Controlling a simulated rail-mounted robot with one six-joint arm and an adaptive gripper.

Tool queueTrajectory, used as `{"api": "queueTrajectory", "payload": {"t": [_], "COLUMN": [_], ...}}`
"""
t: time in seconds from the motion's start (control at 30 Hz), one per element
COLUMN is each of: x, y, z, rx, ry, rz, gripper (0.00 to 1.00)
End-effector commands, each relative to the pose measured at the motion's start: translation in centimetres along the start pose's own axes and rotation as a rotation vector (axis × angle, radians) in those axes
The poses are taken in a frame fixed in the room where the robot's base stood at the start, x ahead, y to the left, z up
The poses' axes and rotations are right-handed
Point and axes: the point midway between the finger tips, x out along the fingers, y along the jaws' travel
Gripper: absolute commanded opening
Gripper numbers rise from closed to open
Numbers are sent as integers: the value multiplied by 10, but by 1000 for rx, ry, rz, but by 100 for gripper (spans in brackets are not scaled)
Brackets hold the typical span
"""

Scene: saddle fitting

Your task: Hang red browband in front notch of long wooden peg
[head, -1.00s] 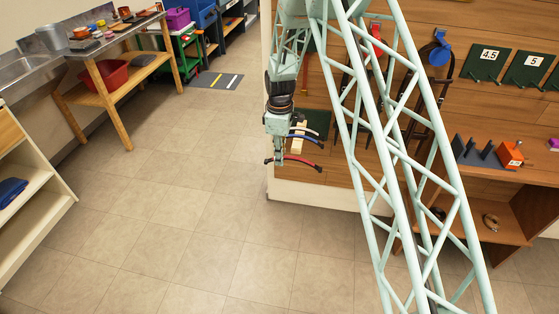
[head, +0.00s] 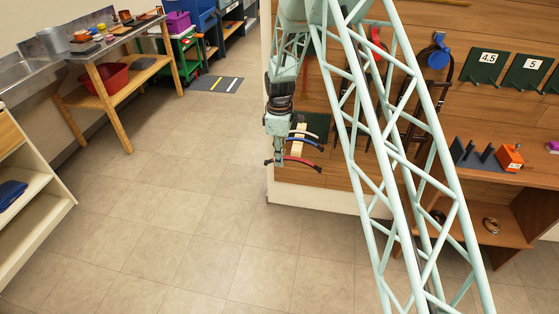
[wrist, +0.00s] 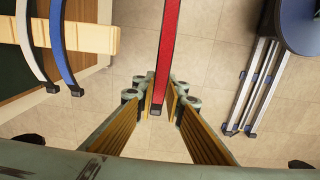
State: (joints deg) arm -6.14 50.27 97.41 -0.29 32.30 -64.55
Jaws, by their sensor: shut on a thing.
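My gripper (head: 276,163) is shut on the red browband (head: 302,161), below and in front of the long wooden peg (head: 297,137). In the wrist view the red browband (wrist: 170,40) runs upward out of the picture from between my fingertips (wrist: 160,100). The wooden peg (wrist: 90,38) lies to its left, pale and pointing toward the band, with a clear gap between. A blue browband (wrist: 64,50) and a cream browband (wrist: 36,45) hang over the peg. The blue one is nearer the peg's free end. The front notch cannot be made out.
The wooden wall panel (head: 340,182) carries the peg and a dark green plate. A shelf unit (head: 500,205) stands at the right. In the wrist view a dark blue seat with metal legs (wrist: 290,25) is at the upper right. Open tiled floor (head: 180,220) lies to the left.

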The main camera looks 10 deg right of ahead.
Motion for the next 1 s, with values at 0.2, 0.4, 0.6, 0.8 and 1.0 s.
{"api": "queueTrajectory", "payload": {"t": [0.2,0.4,0.6,0.8,1.0], "x": [0,0,0,0,0], "y": [9,18,26,34,43], "z": [0,0,0,0,0], "rx": [0,0,0,1,1], "ry": [0,0,0,0,0], "rz": [-1,0,0,-1,0], "gripper": [0,0,0,0,0]}}
